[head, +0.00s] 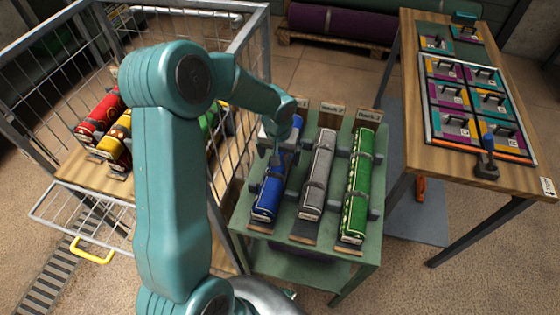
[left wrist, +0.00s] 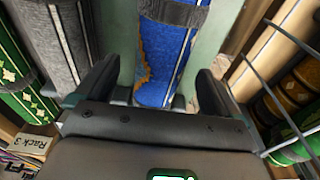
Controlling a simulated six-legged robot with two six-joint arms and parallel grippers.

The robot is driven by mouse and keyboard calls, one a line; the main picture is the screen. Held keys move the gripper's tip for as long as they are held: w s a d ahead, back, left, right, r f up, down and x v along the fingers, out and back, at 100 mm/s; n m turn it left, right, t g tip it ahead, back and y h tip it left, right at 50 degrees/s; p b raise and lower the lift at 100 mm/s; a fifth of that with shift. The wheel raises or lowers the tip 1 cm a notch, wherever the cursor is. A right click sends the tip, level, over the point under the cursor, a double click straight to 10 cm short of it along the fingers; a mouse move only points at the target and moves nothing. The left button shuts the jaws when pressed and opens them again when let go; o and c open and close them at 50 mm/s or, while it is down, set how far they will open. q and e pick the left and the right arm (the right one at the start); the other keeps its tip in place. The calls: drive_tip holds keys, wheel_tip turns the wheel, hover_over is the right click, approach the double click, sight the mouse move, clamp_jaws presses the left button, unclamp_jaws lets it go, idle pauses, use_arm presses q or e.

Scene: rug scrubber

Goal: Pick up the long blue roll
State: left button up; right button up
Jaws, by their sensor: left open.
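The long blue roll (head: 268,196) lies in the left cradle of the green stand, with a grey strap around it. My left gripper (head: 279,152) is over its far part, partly hidden by my arm. In the left wrist view the blue roll (left wrist: 160,50), with a tan worn patch along one side, runs between the open fingers of my left gripper (left wrist: 157,68). Both fingers look apart from the roll, with more of a gap on the grey roll's side. My right gripper is not in view.
A grey roll (head: 318,172) and a green roll (head: 357,190) lie beside it on the green stand (head: 383,160). At left, a wire cage (head: 262,60) holds red, yellow and green rolls close to my arm. A wooden table (head: 410,110) with coloured tiles stands right.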

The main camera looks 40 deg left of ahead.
use_arm(q)
drive_tip(key=f, duration=0.2)
drive_tip(key=shift+w+a+f, duration=0.15)
drive_tip(key=shift+w+f, duration=0.05)
drive_tip(key=shift+f, duration=0.15)
drive_tip(key=shift+r, duration=0.1)
drive_tip(key=shift+s, duration=0.1)
drive_tip(key=c, duration=1.5)
